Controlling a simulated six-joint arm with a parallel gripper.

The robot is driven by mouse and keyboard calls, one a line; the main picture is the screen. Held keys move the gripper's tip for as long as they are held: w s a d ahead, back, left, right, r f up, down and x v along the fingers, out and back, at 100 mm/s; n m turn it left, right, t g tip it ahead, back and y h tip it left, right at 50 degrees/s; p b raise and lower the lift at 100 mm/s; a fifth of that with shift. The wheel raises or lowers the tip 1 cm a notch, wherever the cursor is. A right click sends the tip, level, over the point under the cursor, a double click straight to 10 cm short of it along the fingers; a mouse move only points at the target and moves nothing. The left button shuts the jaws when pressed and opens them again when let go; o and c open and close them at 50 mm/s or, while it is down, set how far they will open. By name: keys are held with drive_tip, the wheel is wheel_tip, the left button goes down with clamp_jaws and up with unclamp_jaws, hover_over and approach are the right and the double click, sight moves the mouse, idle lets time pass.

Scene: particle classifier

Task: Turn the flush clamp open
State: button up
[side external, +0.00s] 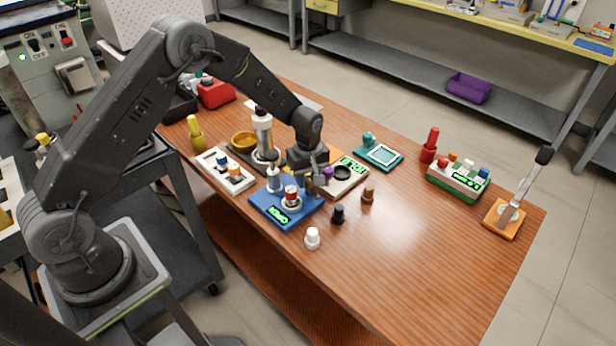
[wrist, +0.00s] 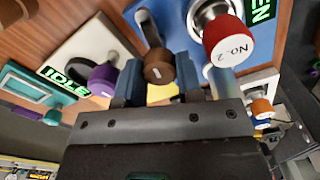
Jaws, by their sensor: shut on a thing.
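A blue base (side external: 272,208) stands on the wooden table with a green-lit display and a red-capped part (side external: 291,192) labelled "No.2" in the wrist view (wrist: 226,42). My gripper (side external: 314,188) is at the base's right rear edge. In the wrist view my gripper (wrist: 160,80) has its fingers on either side of the brown end, shut on it. The lever is mostly hidden in the side view. The visible display letters end in "EN".
A cream unit with a purple knob (wrist: 102,80) and an "IDLE" display stands close beside. A silver cylinder (side external: 263,135) stands behind. White (side external: 312,239), black (side external: 338,214) and brown (side external: 368,195) small pieces stand in front and right. The table's right front is clear.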

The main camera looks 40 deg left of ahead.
sight(308, 179)
drive_tip(key=shift+n, duration=1.1)
drive_tip(key=o, duration=0.9)
drive_tip(key=shift+r, duration=0.1)
wheel_tip(308, 179, up, 14)
drive_tip(key=shift+f, duration=0.2)
drive_tip(key=shift+r, duration=0.15)
